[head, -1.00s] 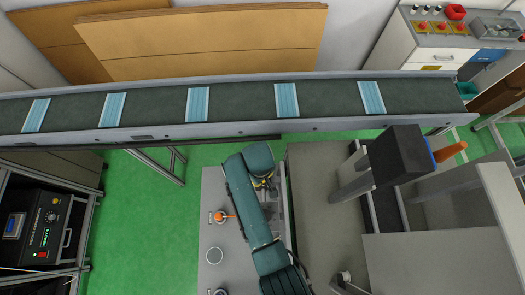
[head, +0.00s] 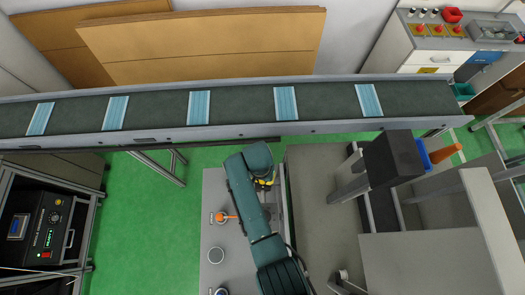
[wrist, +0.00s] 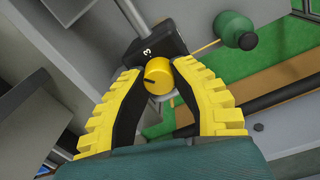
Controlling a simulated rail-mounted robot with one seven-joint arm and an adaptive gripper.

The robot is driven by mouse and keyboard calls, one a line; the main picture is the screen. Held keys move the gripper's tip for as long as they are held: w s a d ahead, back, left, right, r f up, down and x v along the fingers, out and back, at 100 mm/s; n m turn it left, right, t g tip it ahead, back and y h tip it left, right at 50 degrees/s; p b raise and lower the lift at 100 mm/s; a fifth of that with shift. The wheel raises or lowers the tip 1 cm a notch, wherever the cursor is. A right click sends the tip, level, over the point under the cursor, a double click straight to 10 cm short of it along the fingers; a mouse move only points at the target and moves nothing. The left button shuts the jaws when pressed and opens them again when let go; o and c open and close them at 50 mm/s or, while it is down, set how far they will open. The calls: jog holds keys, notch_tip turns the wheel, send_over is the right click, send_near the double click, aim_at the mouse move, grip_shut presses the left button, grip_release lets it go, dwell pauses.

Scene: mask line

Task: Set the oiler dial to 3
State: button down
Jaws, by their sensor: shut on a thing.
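The oiler dial is a round yellow knob (wrist: 158,76) with a dark pointer line, set against a black block (wrist: 150,48) marked with a white "3". The "3" sits above the knob, slightly left; the pointer line runs to the knob's left side. My gripper (wrist: 162,70) has its yellow ridged fingers on either side of the knob, shut on it. In the head view my gripper (head: 266,183) is at the far end of my green arm, over the grey bench, and the dial is hidden there.
A conveyor (head: 240,104) with several blue masks crosses behind my arm. An orange-handled valve (head: 222,217) is on the bench left of my arm. A dark box (head: 393,158) stands to the right. In the wrist view a green round part (wrist: 234,30) lies right of the dial.

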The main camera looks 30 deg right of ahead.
jog(key=m, duration=0.4)
jog(key=shift+f, duration=0.1)
jog(key=shift+m+p, duration=0.35)
jog(key=shift+m, duration=1.45)
jog(key=c, duration=0.8)
grip_release()
jog(key=shift+d, duration=0.1)
jog(key=r, duration=1.2)
jog(key=shift+w, duration=0.3)
